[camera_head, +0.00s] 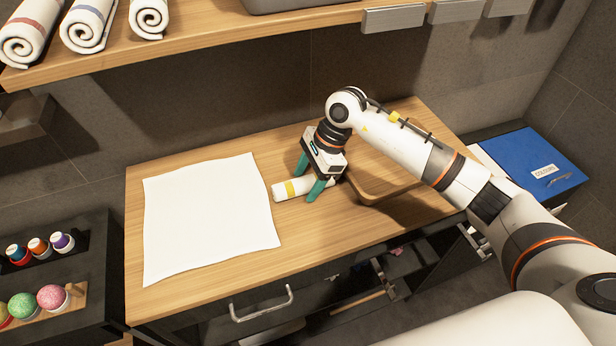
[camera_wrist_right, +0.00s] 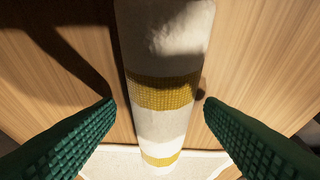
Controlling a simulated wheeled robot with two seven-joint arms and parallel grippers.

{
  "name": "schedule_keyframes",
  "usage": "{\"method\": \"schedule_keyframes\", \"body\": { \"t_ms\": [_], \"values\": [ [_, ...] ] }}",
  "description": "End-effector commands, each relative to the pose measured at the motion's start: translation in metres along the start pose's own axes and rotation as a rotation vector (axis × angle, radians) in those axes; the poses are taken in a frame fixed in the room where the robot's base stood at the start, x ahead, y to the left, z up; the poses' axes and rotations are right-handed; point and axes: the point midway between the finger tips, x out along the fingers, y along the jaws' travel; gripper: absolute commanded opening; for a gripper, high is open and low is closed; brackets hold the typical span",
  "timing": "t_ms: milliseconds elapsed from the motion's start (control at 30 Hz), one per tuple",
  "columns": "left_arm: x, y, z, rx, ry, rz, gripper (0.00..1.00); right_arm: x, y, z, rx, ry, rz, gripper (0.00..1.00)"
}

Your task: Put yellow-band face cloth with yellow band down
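The rolled white face cloth with a yellow band (camera_head: 281,190) lies on the wooden counter (camera_head: 200,288), just right of a flat white towel (camera_head: 205,220). My right gripper (camera_head: 308,178) is low over the roll, with its green fingers spread on either side of it. In the right wrist view the roll (camera_wrist_right: 165,120) runs between the two fingers (camera_wrist_right: 157,108), with a gap on each side, so the gripper is open and not clamping it. The roll's far end is partly hidden by the gripper in the head view. My left gripper is not in view.
A wooden tray (camera_head: 366,198) sits right of the gripper under my arm. Rolled towels with coloured bands (camera_head: 88,22) are on the shelf above. Bottles (camera_head: 39,246) and coloured balls (camera_head: 51,298) stand lower left. A blue box (camera_head: 530,165) is at the right.

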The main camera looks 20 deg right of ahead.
Motion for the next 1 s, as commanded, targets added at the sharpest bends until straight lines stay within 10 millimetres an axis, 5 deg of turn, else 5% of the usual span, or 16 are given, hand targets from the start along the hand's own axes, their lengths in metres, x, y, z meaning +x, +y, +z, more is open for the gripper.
{"method": "schedule_keyframes", "body": {
  "t_ms": [367, 700, 1000],
  "values": [
    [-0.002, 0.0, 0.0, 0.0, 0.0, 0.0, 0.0, -0.008, 0.001, -0.001, 0.0, 0.0, 0.003, 0.62],
    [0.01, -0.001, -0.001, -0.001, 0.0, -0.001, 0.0, -0.063, 0.001, 0.0, -0.001, -0.001, 0.003, 0.62],
    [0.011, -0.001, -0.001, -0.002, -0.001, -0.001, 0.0, -0.078, 0.0, -0.001, 0.0, 0.0, -0.001, 0.62]
  ]
}}
